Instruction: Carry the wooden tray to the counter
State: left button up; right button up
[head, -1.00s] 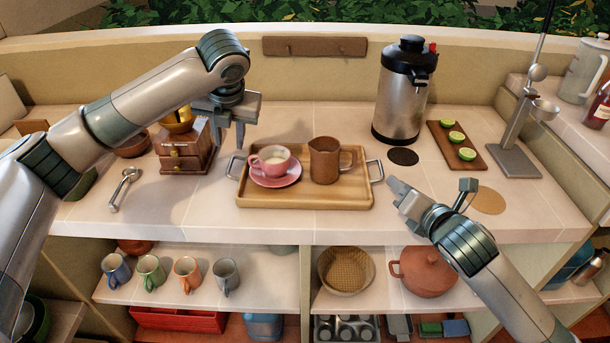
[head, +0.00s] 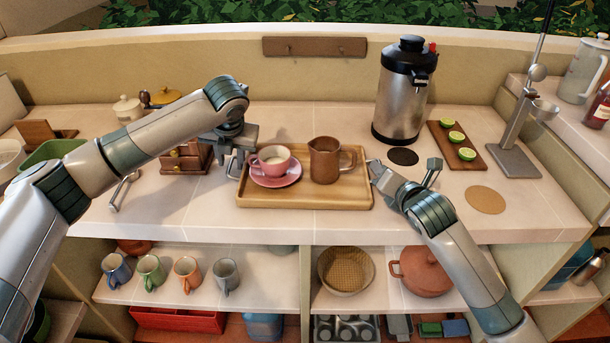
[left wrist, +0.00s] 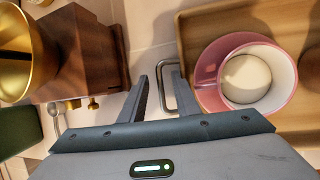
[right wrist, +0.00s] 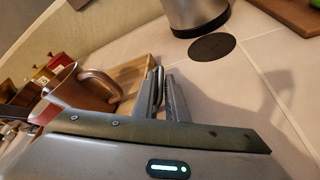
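The wooden tray (head: 330,198) lies flat on the worktop with a metal handle at each end. On it stand a pink cup (head: 272,158) with white contents on a pink saucer (head: 262,180), and a brown jug (head: 325,160). My left gripper (left wrist: 160,82) is open at the left handle (left wrist: 170,104); its fingers are apart and the handle is near the right finger. My right gripper (right wrist: 160,78) is at the tray's right handle, fingers close together with a dark strip between them. Whether they press on the handle cannot be told.
A wooden grinder (head: 186,155) stands just left of my left gripper, beside a metal scoop (head: 122,188). A steel dispenser (head: 403,95) stands behind right, next to a board with lime slices (head: 455,138). Mugs (head: 186,272) and pots fill the lower shelf.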

pick_arm(q)
jog(key=c, duration=0.3)
pick_arm(e)
grip_shut()
pick_arm(q)
grip_shut()
